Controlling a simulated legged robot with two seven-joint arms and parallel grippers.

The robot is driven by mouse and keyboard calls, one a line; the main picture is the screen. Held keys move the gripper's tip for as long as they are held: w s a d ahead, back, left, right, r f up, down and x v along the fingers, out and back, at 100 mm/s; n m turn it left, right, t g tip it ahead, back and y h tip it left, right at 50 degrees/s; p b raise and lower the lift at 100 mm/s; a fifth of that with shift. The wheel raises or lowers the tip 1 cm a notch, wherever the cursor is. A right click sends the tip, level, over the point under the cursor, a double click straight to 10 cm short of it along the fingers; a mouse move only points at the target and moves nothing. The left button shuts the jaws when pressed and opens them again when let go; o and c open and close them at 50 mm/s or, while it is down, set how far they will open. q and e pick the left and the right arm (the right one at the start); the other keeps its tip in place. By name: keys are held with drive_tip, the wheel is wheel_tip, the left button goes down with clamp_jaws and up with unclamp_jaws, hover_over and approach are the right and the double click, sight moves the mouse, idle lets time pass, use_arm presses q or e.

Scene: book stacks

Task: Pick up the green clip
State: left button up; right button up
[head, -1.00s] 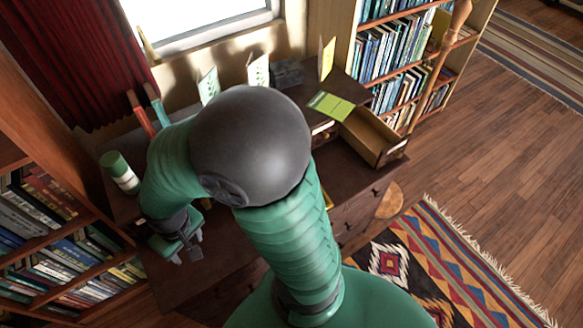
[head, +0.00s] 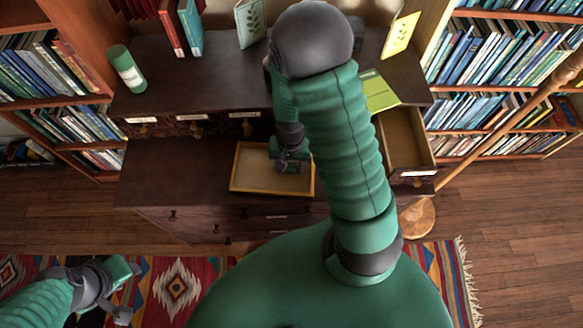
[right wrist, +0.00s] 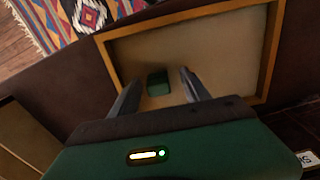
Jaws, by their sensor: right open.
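The green clip (right wrist: 158,83) is a small dark green block lying on the pale floor of a wooden-rimmed tray (right wrist: 188,16). In the right wrist view it appears between my two open fingers, nearer the left one, with no contact visible. In the head view the tray (head: 237,172) lies on the desk's lower surface, and my right gripper (head: 291,165) is over its right part, hiding the clip. My left gripper (head: 126,292) is at the lower left above the rug, with its fingers apart and empty.
A drawer (head: 408,140) stands open right of the tray. A green-and-white cylinder (head: 127,68), red and teal books (head: 190,27) and a green booklet (head: 378,92) are on the upper desk. Bookshelves flank both sides. The lower desk left of the tray is clear.

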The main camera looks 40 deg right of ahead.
drive_tip(key=shift+w+d+f, duration=0.1)
drive_tip(key=shift+d+f, duration=0.05)
drive_tip(key=shift+f, duration=0.4)
drive_tip(key=shift+d, duration=0.3)
drive_tip(key=c, duration=0.4)
drive_tip(key=shift+a+r, duration=0.1)
drive_tip(key=shift+a, duration=0.25)
clamp_jaws()
drive_tip(key=shift+d, duration=0.1)
